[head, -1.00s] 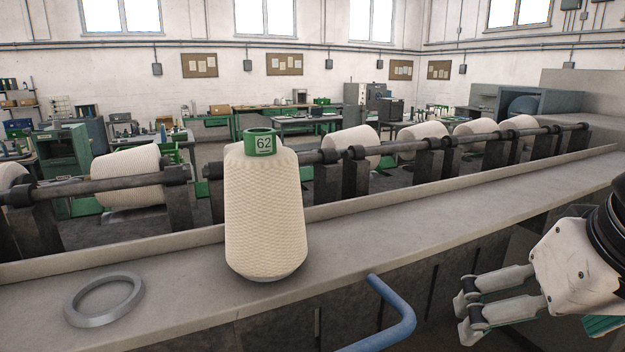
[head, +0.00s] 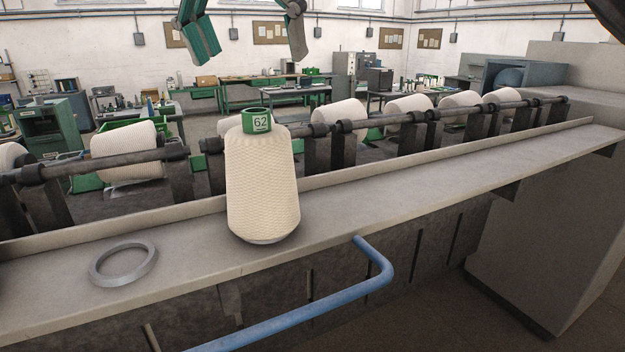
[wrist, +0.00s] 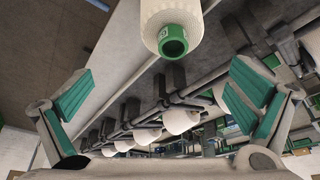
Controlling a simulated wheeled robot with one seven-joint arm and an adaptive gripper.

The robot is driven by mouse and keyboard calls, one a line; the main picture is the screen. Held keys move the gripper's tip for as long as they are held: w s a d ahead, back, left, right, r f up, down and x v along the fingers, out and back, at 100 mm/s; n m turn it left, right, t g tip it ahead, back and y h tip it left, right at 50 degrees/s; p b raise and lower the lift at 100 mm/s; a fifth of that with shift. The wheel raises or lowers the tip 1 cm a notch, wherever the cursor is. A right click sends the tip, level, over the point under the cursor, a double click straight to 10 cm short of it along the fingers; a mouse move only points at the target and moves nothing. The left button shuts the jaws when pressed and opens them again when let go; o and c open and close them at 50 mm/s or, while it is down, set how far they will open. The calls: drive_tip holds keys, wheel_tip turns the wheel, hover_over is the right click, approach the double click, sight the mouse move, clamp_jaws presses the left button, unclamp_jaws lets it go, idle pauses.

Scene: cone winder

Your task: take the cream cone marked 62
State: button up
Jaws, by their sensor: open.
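The cream cone marked 62 (head: 262,185) stands upright on the grey ledge (head: 400,200) in the head view, with a green collar bearing the number at its top. In the wrist view the cone (wrist: 170,12) shows at the top middle, its green end and dark bore facing the camera. My gripper (head: 243,62) is at the top of the head view, above the cone and apart from it, fingers pointing down. In the wrist view its two green-padded fingers (wrist: 155,100) are wide apart with nothing between them.
A grey ring (head: 123,264) lies on the ledge left of the cone. A blue bent rail (head: 330,300) runs in front of the ledge. Behind the cone is a dark bar (head: 110,167) with several other cream cones (head: 345,118). The ledge right of the cone is clear.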

sight(251, 112)
drive_tip(key=f, duration=0.2)
drive_tip(key=w+f, duration=0.1)
drive_tip(key=f, duration=0.2)
drive_tip(key=w+a+f, duration=0.1)
drive_tip(key=f, duration=0.1)
drive_tip(key=shift+w+f, duration=0.15)
drive_tip(key=shift+f, duration=0.25)
drive_tip(key=w+f+b, duration=0.2)
drive_tip(key=f, duration=0.1)
drive_tip(key=shift+d+b, duration=0.35)
drive_tip(key=shift+b, duration=0.05)
drive_tip(key=shift+w+d+f+b, duration=0.15)
drive_tip(key=shift+f+b, duration=0.55)
drive_tip(key=shift+b, duration=0.15)
drive_tip(key=c, duration=1.4)
